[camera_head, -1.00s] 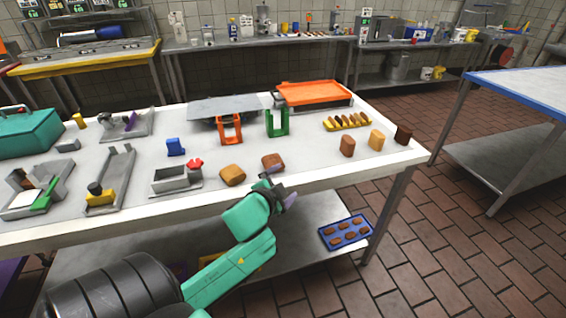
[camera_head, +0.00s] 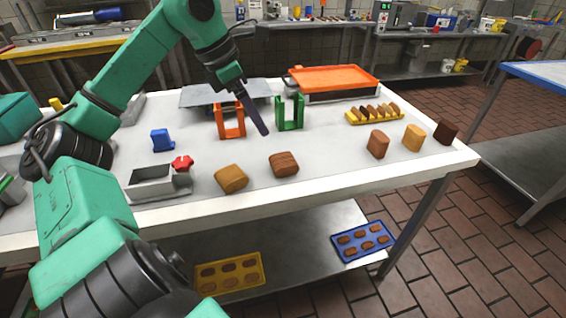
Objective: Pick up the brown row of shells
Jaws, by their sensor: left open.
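A brown ridged piece (camera_head: 283,164) lies on the white table near its front edge, beside a tan one (camera_head: 231,179). Another brown row-like piece (camera_head: 377,144) stands at the right, in line with a yellow-tan one (camera_head: 413,138) and a dark brown one (camera_head: 446,132). I cannot tell for sure which is the brown row of shells. My left gripper (camera_head: 261,129) points down above the table, between the orange and green frames in the picture, open and empty, apart from the brown pieces. My right gripper is not in view.
An orange frame (camera_head: 231,121) and a green frame (camera_head: 290,112) stand near the gripper. A yellow holder (camera_head: 360,119) with several pieces and an orange tray (camera_head: 335,80) are behind. A grey box (camera_head: 153,181) is at left. The table's middle is clear.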

